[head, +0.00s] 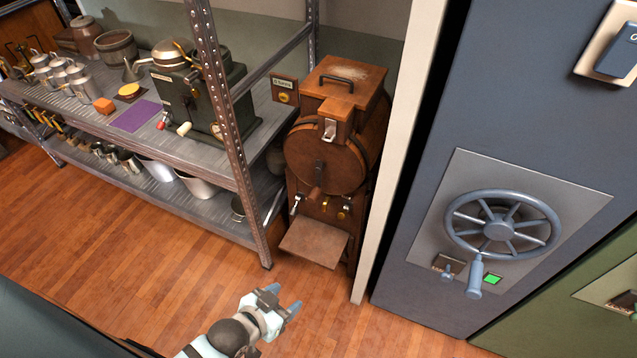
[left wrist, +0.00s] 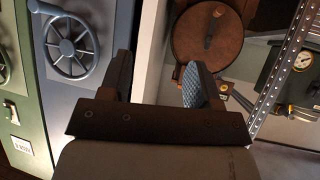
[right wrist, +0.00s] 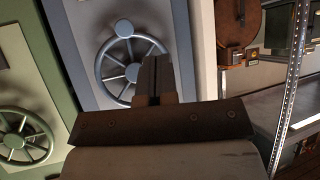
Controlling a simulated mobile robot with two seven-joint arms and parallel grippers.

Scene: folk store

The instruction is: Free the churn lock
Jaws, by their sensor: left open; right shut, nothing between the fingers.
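The wooden churn (head: 322,165) stands in the middle of the head view, with a round front, a box-like top and a fold-out shelf below. Small levers and brass fittings (head: 325,203) sit below. Which part is the lock is not clear. My left gripper (head: 284,299) is open and empty, in front of and below the churn, apart from it. My right gripper (right wrist: 155,76) is shut and empty in the right wrist view, away from the churn.
A metal shelf rack (head: 228,150) with pots, mugs and a dark green machine (head: 205,100) stands left of the churn. A white post (head: 385,150) and a blue-grey cabinet with a handwheel (head: 498,230) are on the right. The wooden floor in front is clear.

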